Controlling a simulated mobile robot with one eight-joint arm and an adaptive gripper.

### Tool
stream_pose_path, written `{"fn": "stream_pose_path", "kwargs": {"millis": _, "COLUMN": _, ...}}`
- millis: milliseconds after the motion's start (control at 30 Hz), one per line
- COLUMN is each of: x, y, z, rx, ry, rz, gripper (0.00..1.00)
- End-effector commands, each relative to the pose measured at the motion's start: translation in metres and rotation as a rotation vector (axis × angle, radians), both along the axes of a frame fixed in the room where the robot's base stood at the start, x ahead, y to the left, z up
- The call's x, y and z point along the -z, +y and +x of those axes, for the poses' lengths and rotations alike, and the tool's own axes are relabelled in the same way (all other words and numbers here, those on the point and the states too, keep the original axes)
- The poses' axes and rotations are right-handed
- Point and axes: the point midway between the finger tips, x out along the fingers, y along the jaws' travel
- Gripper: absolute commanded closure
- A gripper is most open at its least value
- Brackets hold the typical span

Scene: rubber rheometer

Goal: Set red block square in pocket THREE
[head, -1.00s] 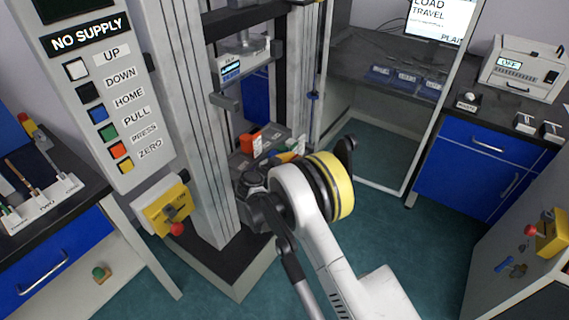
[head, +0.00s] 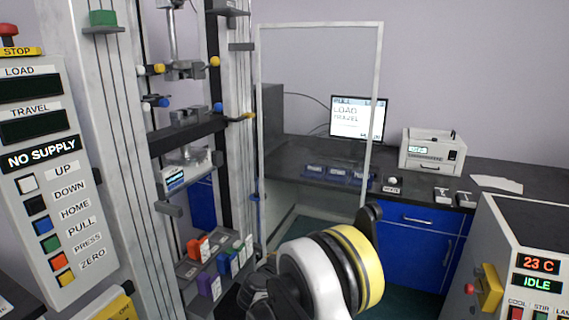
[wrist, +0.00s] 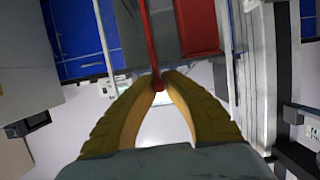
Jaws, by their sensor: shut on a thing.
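In the wrist view my gripper (wrist: 158,84) has its two yellow fingers closed at the tips on a thin red piece (wrist: 149,45) with a rounded end. I cannot tell whether this is part of a block. A broader red face (wrist: 197,25) lies beyond it at the top. In the head view an orange-red block (head: 199,247) sits on the rack in the machine; my wrist hides the gripper there. Three blue holders with white labels (head: 338,174) stand on the back desk; their labels are too small to read, so I cannot tell which is pocket THREE.
The tall machine frame (head: 110,150) and its button panel (head: 45,185) stand at the left. Purple (head: 208,284), blue and green blocks share the rack. A clear panel with a pale frame (head: 371,100) stands before the desk. A grey console (head: 530,225) is at the right.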

Motion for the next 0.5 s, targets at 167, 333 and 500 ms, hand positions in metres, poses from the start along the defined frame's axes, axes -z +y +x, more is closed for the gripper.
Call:
{"fn": "stream_pose_path", "kwargs": {"millis": 167, "x": -0.058, "y": -0.059, "z": -0.040, "rx": -0.017, "ry": 0.005, "rz": 0.001, "gripper": 1.00}}
{"fn": "stream_pose_path", "kwargs": {"millis": 333, "x": -0.101, "y": -0.111, "z": -0.093, "rx": -0.035, "ry": 0.003, "rz": 0.003, "gripper": 1.00}}
{"fn": "stream_pose_path", "kwargs": {"millis": 500, "x": -0.129, "y": -0.151, "z": -0.150, "rx": -0.052, "ry": -0.003, "rz": 0.002, "gripper": 1.00}}
